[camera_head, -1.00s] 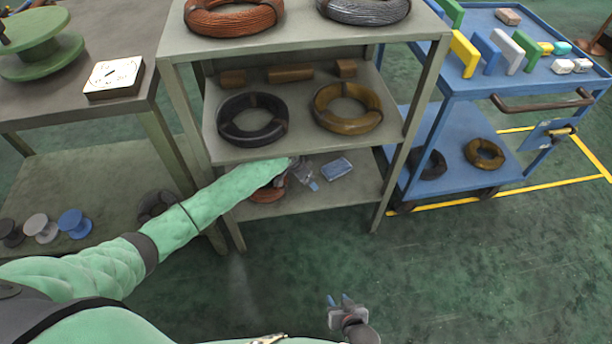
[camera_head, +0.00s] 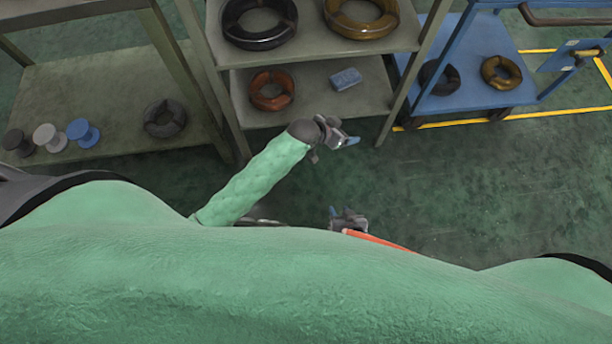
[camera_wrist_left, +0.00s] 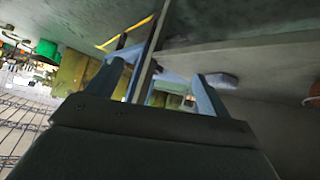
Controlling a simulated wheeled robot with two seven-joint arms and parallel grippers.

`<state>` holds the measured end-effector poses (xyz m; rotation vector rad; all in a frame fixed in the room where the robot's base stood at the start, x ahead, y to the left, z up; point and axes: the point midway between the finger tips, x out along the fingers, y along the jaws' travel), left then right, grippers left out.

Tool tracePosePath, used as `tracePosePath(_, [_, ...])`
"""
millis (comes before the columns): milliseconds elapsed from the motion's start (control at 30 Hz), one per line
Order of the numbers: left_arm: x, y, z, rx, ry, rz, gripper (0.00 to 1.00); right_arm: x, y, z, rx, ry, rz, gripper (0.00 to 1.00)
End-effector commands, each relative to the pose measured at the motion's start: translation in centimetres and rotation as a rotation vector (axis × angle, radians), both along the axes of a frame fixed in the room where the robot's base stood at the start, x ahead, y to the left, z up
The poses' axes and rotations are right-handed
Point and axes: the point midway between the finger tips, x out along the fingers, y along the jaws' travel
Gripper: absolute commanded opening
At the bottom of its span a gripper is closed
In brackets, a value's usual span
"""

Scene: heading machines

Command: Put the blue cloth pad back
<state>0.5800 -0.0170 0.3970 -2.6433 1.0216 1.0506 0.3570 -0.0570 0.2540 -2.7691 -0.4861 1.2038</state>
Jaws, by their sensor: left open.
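The blue cloth pad (camera_head: 346,79) lies flat on the lower shelf, right of a copper-coloured coil (camera_head: 271,90). My left gripper (camera_head: 343,140) is outside the rack, in front of the lower shelf's front edge, open and empty. In the left wrist view its two fingers (camera_wrist_left: 158,88) stand apart with nothing between them. The pad (camera_wrist_left: 222,80) shows there as a small grey-blue block beyond one finger. My right gripper (camera_head: 348,220) is low, close to my body; its jaw gap is too small to tell.
The grey rack (camera_head: 318,99) holds a black coil (camera_head: 259,38) and a yellow coil (camera_head: 360,28) on the shelf above. A blue cart (camera_head: 470,75) stands right. A bench shelf (camera_head: 95,95) with several spools is at left. The floor in front is clear.

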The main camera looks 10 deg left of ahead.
Motion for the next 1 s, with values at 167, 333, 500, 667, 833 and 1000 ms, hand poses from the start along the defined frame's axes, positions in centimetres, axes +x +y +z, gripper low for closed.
tracePosePath(167, [-4.7,1.0,-2.8,-0.046,0.014,0.107,0.8,0.1,0.1,0.0,0.001,-0.001,0.0,0.36])
tracePosePath(333, [-9.7,2.8,-6.9,-0.055,0.045,0.213,0.8,0.1,0.1,0.0,0.001,-0.001,0.0,0.36])
tracePosePath(500, [-15.3,4.9,-10.7,-0.049,0.076,0.312,0.8,0.1,0.0,0.0,0.0,-0.001,0.0,0.36])
tracePosePath(667, [-19.7,6.5,-13.1,-0.035,0.097,0.377,0.8,0.1,0.0,0.0,0.0,-0.001,0.0,0.36])
tracePosePath(833, [-22.0,7.3,-14.2,-0.027,0.105,0.409,0.8,0.0,0.0,0.0,0.0,0.0,0.0,0.36])
tracePosePath(1000, [-22.3,7.5,-14.3,-0.025,0.107,0.414,0.8,-0.1,0.0,0.0,0.0,0.001,0.0,0.36])
